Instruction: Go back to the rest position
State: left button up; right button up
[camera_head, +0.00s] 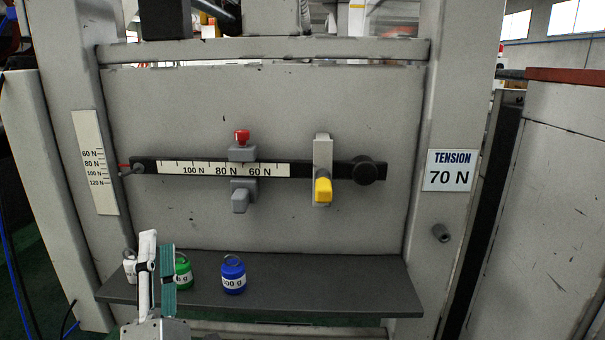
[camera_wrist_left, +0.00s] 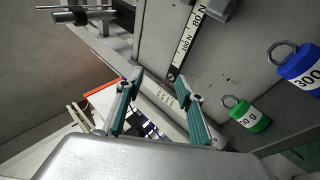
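My left gripper (camera_head: 158,242) is at the lower left of the head view, in front of the shelf's left part. Its two fingers point up. In the left wrist view the fingers (camera_wrist_left: 166,86) stand apart, with nothing between them. A green weight (camera_head: 184,272) stands on the shelf just right of the gripper and is partly hidden by it. A blue weight (camera_head: 233,278) stands further right. A white weight (camera_head: 129,270) shows behind the gripper's left side, mostly hidden. My right gripper is in neither view.
The dark shelf (camera_head: 330,290) is bare right of the blue weight. Above it, a scale bar (camera_head: 310,170) carries a grey slider with a red knob (camera_head: 242,137). A yellow handle (camera_head: 323,191) stands out from the panel. A sign (camera_head: 450,171) reads TENSION 70 N.

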pick_arm(q)
jog(key=s+d+f+m+g+h, duration=0.2)
jog(key=d+f+m+h, duration=0.15)
jog(key=f+m, duration=0.45)
jog(key=s+d+f+m+g+h+p, duration=0.1)
jog(key=d+f+m+g+h, duration=0.15)
jog(key=f+m+h, duration=0.4)
jog(key=s+d+f+m+g+h, duration=0.25)
jog(key=f+m, duration=0.55)
jog(key=f, duration=0.4)
jog(key=s+a+f+m+g+y, duration=0.1)
jog(key=s+f+m+g, duration=0.1)
jog(key=s+f, duration=0.2)
jog(key=s+a+f+m+g, duration=0.2)
jog(key=s+f, duration=0.2)
jog(key=f, duration=0.6)
jog(key=s+a+f+m+g+y, duration=0.1)
jog(key=s+f+m+g, duration=0.1)
jog(key=s+f, duration=0.2)
notch_tip(320, 180, down, 3)
jog(key=shift+a+f+y+p, duration=0.15)
jog(key=shift+a+y+p, duration=0.2)
jog(key=shift+p, duration=0.05)
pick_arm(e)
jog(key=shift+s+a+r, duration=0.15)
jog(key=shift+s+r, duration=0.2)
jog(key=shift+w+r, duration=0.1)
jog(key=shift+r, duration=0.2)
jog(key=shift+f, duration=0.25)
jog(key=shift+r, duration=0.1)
